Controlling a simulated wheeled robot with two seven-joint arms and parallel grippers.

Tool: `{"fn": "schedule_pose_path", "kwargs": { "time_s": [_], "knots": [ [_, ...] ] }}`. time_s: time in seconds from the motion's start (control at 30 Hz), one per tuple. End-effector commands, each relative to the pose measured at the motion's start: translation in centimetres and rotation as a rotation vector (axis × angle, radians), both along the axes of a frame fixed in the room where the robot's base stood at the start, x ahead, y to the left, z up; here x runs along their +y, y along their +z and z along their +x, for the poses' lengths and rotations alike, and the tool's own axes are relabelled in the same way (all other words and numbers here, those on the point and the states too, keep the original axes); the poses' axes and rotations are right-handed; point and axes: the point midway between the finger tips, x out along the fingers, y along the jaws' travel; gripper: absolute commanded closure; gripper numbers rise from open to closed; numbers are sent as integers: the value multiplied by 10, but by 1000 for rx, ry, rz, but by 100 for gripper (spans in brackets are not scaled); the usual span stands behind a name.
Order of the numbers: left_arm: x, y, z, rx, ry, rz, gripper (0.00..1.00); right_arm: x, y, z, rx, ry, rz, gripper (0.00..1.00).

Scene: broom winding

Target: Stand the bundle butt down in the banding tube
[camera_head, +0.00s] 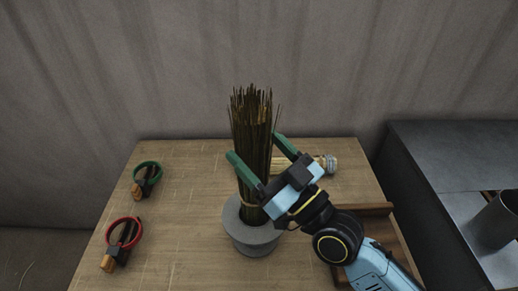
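The bundle (254,115) of thin brown-green stalks stands nearly upright, its loose ends up and a tan band (250,204) low around it. Its lower end is inside the round grey banding tube (252,238) on the table; the tube's rim hides the butt, so I cannot see how deep it sits. My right gripper (255,147) reaches in from the lower right, its green fingers on either side of the bundle above the band. One finger passes in front, the other beside its right edge. I cannot tell whether they press on it. My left gripper is not in view.
A green-ringed tool (147,178) and a red-ringed tool (121,243) lie on the wooden table (185,215) at left. A pale rod-like item (329,164) lies behind my gripper. A brown wooden tray (378,209) is at right. A grey bench (440,150) holds a metal cylinder (497,221).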

Motion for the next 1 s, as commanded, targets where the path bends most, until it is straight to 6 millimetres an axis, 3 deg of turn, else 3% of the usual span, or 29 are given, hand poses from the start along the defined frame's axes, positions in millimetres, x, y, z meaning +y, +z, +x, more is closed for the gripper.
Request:
{"fn": "schedule_pose_path", "kwargs": {
  "time_s": [0.37, 1.0],
  "knots": [
    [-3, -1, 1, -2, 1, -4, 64, -4, -4, -4, 1, 0, -3, 25],
    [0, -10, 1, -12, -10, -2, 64, -80, -49, -80, 3, 0, -3, 25]
  ]
}}
